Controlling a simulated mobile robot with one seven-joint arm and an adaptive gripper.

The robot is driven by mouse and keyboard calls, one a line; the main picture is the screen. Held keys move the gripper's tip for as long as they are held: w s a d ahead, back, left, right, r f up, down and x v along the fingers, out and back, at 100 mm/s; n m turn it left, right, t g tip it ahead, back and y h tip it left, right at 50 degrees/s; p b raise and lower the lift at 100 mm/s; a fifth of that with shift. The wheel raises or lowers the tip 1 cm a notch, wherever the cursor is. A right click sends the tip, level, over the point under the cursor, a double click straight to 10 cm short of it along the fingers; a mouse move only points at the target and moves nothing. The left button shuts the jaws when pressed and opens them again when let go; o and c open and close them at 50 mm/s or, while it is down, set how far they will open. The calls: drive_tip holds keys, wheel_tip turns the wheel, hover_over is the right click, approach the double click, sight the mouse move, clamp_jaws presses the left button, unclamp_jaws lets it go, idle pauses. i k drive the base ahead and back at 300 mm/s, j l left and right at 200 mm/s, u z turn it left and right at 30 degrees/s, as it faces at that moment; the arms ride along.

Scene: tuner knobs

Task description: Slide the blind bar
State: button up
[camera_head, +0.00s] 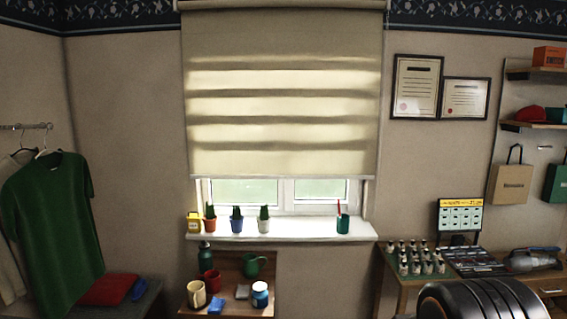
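The window blind (285,105) is a cream roller blind with lighter and darker horizontal bands, hanging over the window in the middle of the head view. Its bottom bar (284,177) is a thin pale strip, level, a little above the sill. The lower part of the window panes (245,192) shows beneath the bar. My gripper is not in view, so its state and its place relative to the bar are hidden.
The white sill (300,234) holds small potted cacti (237,220), a yellow item (193,223) and a teal pen cup (343,223). Below, a wooden shelf (232,267) holds mugs and jars. A dark ribbed round object (483,300) fills the lower right. Clothes hang at left.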

sight(249, 161)
drive_tip(key=i+j, duration=1.35)
drive_tip(key=i+l+z, duration=0.05)
drive_tip(key=i, duration=0.05)
